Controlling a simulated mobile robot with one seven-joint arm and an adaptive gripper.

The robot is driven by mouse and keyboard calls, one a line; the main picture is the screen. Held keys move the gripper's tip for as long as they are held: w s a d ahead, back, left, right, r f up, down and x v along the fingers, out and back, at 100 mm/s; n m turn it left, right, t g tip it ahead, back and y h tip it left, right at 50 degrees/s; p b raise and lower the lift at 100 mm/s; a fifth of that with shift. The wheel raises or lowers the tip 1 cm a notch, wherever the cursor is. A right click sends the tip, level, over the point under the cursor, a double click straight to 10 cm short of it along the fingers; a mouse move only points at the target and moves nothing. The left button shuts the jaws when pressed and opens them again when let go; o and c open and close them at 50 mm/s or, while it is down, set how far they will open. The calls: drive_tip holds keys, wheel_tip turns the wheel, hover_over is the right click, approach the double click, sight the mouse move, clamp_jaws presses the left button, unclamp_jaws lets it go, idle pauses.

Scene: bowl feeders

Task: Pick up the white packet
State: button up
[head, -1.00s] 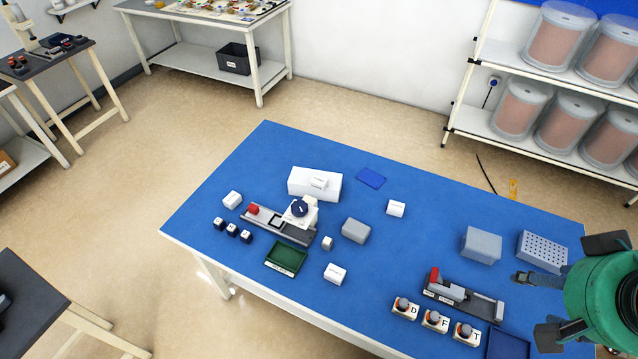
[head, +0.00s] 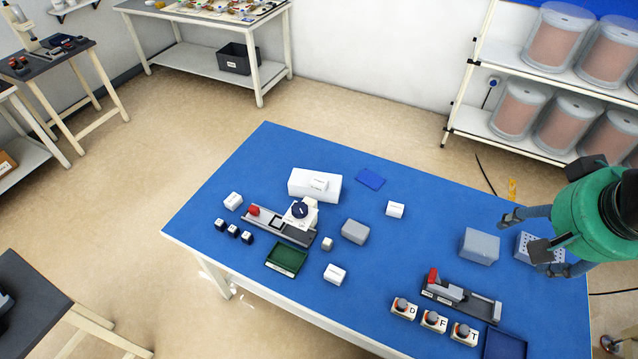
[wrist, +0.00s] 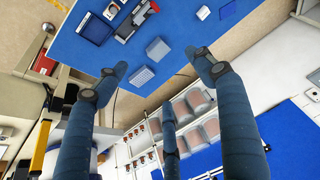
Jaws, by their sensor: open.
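Several small white packets lie on the blue table; I cannot tell which one the task means. One white packet (head: 396,209) lies right of centre, another (head: 335,274) near the front edge, another (head: 232,200) at the left. My gripper (head: 524,234) is open and empty above the table's right end, far right of all these packets. In the wrist view its spread fingers (wrist: 157,62) have nothing between them.
Near my gripper stand a grey box (head: 480,246) and a white block with holes (head: 524,247). A grey fixture with a red part (head: 460,296) and several labelled buttons (head: 434,321) lie at front right. A green tray (head: 287,258) is at front left.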

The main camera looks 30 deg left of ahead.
drive_tip(key=w+a+g+p, duration=0.2)
drive_tip(key=w+a+p, duration=0.2)
drive_tip(key=w+a, duration=1.5)
drive_tip(key=g+p, duration=0.3)
drive_tip(key=p, duration=0.4)
hover_over(319, 182)
wheel_tip(319, 182, down, 30)
drive_tip(key=shift+f, duration=0.25)
drive_tip(key=shift+w+a+f, duration=0.1)
drive_tip(key=shift+f, duration=4.25)
drive_tip(key=shift+f, duration=0.1)
